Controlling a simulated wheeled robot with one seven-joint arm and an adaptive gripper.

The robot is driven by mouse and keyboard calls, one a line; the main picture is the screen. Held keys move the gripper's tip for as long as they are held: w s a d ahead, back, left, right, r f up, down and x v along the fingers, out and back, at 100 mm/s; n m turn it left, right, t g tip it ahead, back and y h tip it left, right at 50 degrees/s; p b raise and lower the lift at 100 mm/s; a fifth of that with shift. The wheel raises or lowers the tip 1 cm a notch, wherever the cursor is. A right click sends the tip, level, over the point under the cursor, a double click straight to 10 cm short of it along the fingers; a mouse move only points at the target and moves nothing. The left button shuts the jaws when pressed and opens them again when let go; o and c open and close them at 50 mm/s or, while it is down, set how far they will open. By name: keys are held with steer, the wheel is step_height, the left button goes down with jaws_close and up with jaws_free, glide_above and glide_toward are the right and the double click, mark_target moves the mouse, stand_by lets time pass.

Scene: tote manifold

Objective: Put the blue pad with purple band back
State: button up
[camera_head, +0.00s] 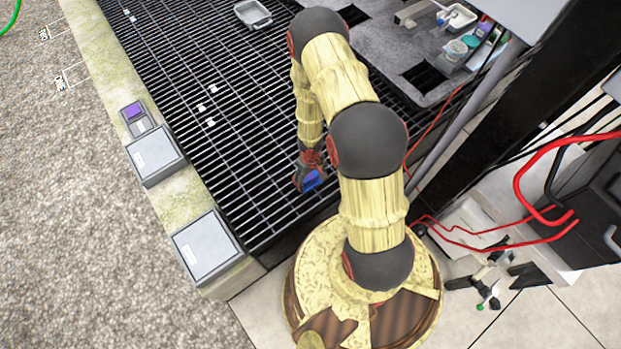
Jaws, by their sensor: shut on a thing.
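My gripper (308,181) hangs low over the black grating, at the end of my yellow arm and just left of my base. It is shut on a blue pad (316,179), of which a small bright blue part shows. The fingers hide much of the pad, and I cannot make out a purple band on it.
The black slatted grating (215,120) fills the middle. On the pale ledge (180,200) to its left are two grey boxes (153,155) (206,247) and a small purple-topped item (133,111). A grey tray (253,14) lies at the back. Red cables (535,185) hang at right.

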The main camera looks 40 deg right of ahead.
steer(key=o, duration=1)
